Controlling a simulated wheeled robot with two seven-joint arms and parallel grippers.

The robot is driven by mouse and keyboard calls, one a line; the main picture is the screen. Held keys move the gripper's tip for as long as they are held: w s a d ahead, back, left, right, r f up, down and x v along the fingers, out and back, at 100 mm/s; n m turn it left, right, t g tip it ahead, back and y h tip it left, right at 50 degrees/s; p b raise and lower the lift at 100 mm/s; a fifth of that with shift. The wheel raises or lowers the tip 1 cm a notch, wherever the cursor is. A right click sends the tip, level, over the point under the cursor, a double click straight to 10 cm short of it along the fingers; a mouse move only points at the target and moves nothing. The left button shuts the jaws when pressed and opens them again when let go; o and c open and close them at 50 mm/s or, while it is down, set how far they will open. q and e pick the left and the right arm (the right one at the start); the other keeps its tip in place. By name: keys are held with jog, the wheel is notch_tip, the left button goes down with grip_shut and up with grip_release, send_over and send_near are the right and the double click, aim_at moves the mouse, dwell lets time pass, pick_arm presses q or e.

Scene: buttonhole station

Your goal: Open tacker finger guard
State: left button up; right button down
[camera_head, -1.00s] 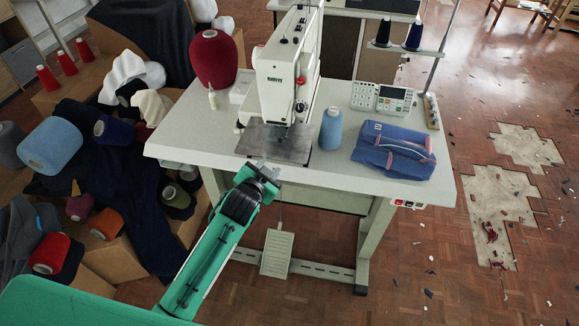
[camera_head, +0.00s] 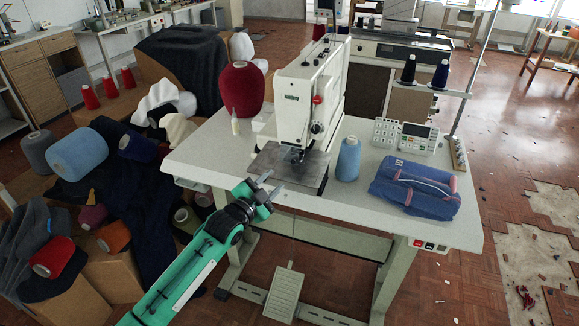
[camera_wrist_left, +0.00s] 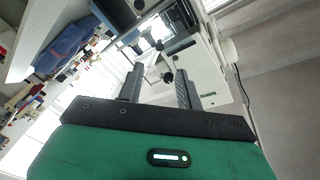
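The tacker is the white machine head (camera_head: 298,98) on the table; it also shows, tilted, in the left wrist view (camera_wrist_left: 214,84). Its needle area (camera_head: 298,154) sits above a grey metal plate (camera_head: 288,170). I cannot make out the finger guard clearly at this size. My left gripper (camera_head: 271,184) is open and empty, in front of the plate near the table's front edge. In the left wrist view its two fingers (camera_wrist_left: 158,76) stand apart, pointing toward the underside of the machine head. My right gripper is not in view.
On the table (camera_head: 230,165), a blue thread cone (camera_head: 348,159) and a blue bag (camera_head: 414,189) stand right of the machine, a control panel (camera_head: 415,138) behind them. A large red cone (camera_head: 241,89) stands at left. A pedal (camera_head: 285,294) is below.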

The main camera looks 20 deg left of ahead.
aim_at(293, 162)
pick_arm(q)
jog(key=p+x, duration=0.1)
jog(key=x, duration=0.8)
jog(key=shift+w, duration=0.1)
grip_shut()
